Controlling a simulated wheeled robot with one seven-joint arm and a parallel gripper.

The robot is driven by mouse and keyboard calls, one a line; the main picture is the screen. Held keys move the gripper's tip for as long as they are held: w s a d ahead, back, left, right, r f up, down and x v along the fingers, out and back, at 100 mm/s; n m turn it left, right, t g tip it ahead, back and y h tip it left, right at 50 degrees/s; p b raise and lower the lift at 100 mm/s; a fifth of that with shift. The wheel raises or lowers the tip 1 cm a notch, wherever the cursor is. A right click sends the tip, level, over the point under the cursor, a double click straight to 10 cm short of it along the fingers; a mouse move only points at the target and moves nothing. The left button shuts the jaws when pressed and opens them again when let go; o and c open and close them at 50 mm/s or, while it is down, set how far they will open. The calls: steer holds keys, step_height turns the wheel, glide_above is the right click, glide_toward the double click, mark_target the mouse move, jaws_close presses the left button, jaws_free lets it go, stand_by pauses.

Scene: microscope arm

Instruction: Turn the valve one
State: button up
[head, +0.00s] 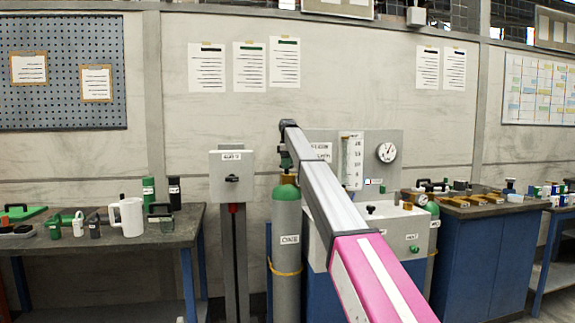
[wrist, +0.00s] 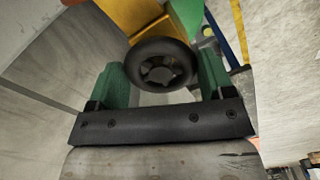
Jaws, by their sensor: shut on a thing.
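A round black valve handwheel (wrist: 162,65) with a spoked hub shows in the wrist view. My gripper (wrist: 163,78) has a green finger on each side of it and is shut on the wheel. In the head view, my gripper (head: 286,158) points down at the top of a tall cylinder (head: 287,225) with a green shoulder and grey body. The wheel is hidden there behind my gripper, and the cylinder's label is too small to read surely. A yellow part and a green part show beyond the wheel in the wrist view.
A grey switch box (head: 231,178) on a post stands left of the cylinder. A panel with a round gauge (head: 387,152) is behind my arm to the right. A left bench (head: 110,240) holds a white jug (head: 127,217). A blue cabinet (head: 480,258) stands right.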

steer(key=shift+m, duration=0.3)
steer(key=o, duration=0.9)
step_height(320, 180, up, 11)
steer(key=shift+f, duration=0.1)
steer(key=shift+s, duration=0.1)
